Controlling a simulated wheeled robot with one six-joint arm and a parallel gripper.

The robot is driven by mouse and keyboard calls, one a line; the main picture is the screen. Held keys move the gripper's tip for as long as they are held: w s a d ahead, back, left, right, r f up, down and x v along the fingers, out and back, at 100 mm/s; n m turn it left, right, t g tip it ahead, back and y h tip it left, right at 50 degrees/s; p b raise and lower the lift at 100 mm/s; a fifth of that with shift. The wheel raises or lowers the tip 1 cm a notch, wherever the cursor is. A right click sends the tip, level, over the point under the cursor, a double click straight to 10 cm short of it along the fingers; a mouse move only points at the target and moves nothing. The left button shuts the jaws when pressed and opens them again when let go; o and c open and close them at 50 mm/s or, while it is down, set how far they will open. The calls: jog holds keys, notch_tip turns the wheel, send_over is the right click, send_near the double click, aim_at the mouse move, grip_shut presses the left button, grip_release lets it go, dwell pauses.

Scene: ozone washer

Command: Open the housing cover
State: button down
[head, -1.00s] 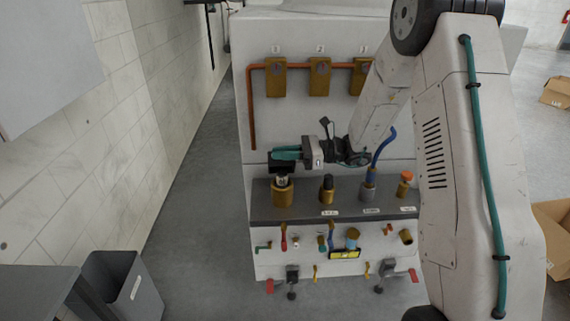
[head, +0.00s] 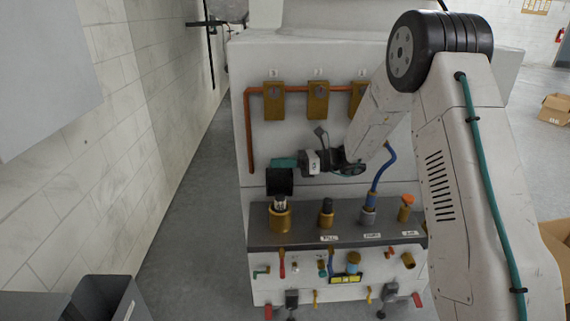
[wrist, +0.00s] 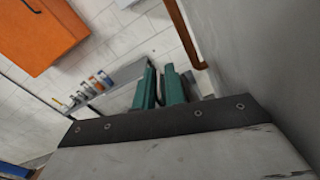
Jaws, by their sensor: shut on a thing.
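My gripper (head: 284,163), with teal fingers, is shut on a black round housing cover (head: 279,182) in the head view. The cover is off the brass housing (head: 280,219) at the left end of the grey shelf and is held above it. A pale, silvery insert (head: 280,201) shows between the cover and the housing; I cannot tell whether it touches the cover. In the wrist view the two teal fingers (wrist: 162,88) lie close together, and I cannot make out the cover there.
A blue-hosed fitting (head: 369,209), a black-capped brass fitting (head: 326,212) and an orange-topped one (head: 406,207) stand right of the housing. A copper pipe (head: 250,130) runs close behind on the white panel.

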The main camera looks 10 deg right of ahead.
jog(key=shift+s+f, duration=0.15)
jog(key=shift+f, duration=0.25)
jog(key=c, duration=1.5)
grip_release()
jog(key=shift+a, duration=0.1)
jog(key=shift+r, duration=0.15)
jog(key=v, duration=0.7)
jog(key=shift+d, duration=0.45)
